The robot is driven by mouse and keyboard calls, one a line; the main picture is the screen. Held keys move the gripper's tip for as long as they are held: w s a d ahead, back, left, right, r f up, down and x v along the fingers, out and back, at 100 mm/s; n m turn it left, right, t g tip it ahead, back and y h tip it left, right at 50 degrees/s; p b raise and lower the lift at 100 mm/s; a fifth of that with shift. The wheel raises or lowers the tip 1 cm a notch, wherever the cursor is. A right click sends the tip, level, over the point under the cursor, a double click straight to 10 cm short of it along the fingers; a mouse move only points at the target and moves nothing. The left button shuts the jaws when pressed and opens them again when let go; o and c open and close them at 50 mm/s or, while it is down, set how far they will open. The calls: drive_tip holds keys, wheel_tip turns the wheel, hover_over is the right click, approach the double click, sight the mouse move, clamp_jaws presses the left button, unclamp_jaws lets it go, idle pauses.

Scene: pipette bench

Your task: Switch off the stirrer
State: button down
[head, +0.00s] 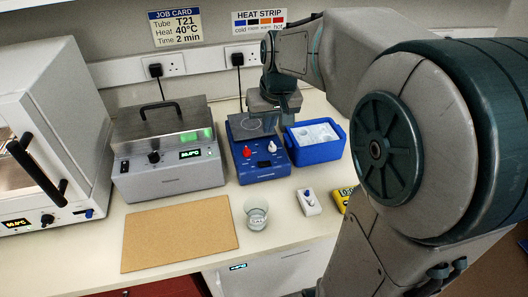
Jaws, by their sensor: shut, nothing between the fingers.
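The stirrer appears to be the blue device (262,174) in the middle of the bench. It has a red knob (246,152), a white knob (272,146) and a small dark display on its sloped front. My gripper (284,112) hangs over the back right of this device, behind the knobs. It is shut and holds nothing. The picture is too small to tell whether it touches the device or to read its display.
A grey lidded heater (165,178) stands left, beside a white oven (50,120). A blue ice tub (318,153) sits close on the right. In front are a glass beaker (256,214), a small white box with a blue knob (309,203) and a cork mat (180,233).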

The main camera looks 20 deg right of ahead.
drive_tip(key=p, duration=0.2)
approach(261, 163)
drive_tip(key=x, duration=0.5)
drive_tip(key=shift+w+f, duration=0.15)
drive_tip(key=shift+w, duration=0.2)
drive_tip(key=shift+f, duration=0.6)
drive_tip(key=shift+a+f+b, duration=0.1)
drive_tip(key=shift+f+b, duration=0.25)
drive_tip(key=shift+b, duration=0.35)
drive_tip(key=shift+s+r, duration=0.1)
drive_tip(key=shift+r, duration=0.05)
